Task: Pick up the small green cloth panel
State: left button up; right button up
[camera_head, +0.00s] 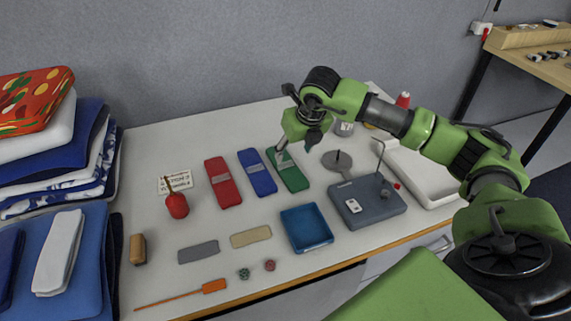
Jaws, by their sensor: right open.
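The small green cloth panel (292,178) lies flat on the table, to the right of the blue and red panels, with a grey patch near its upper end. My right gripper (282,147) is open and points down over the panel's far end. The finger tips are close to the panel's upper edge, and part of that end is hidden by the gripper. I cannot tell whether the fingers touch the cloth. My left gripper is not in view.
A blue panel (262,181) and a red panel (226,190) lie to the left. A blue tray (289,236) is in front, and a dark grey box (378,210) stands to the right. Folded cloths (60,250) are stacked at the left. The table's front left is partly clear.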

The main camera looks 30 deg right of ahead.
aim_at(286, 166)
jog(key=x, duration=0.2)
jog(key=shift+w+f, duration=0.15)
jog(key=shift+f, duration=0.25)
jog(key=shift+w+f, duration=0.2)
jog(key=shift+f, duration=0.1)
jog(key=shift+w+f, duration=0.1)
jog(key=shift+f, duration=0.1)
jog(key=p+x, duration=0.1)
jog(key=x, duration=0.3)
jog(key=shift+w+a+f+p, duration=0.1)
jog(key=shift+w+p, duration=0.1)
jog(key=shift+p, duration=0.2)
jog(key=shift+f, duration=0.25)
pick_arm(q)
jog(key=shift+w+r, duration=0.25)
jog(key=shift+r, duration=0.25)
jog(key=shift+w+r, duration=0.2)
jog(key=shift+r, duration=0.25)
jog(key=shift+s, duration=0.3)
pick_arm(e)
jog(key=c, duration=0.9)
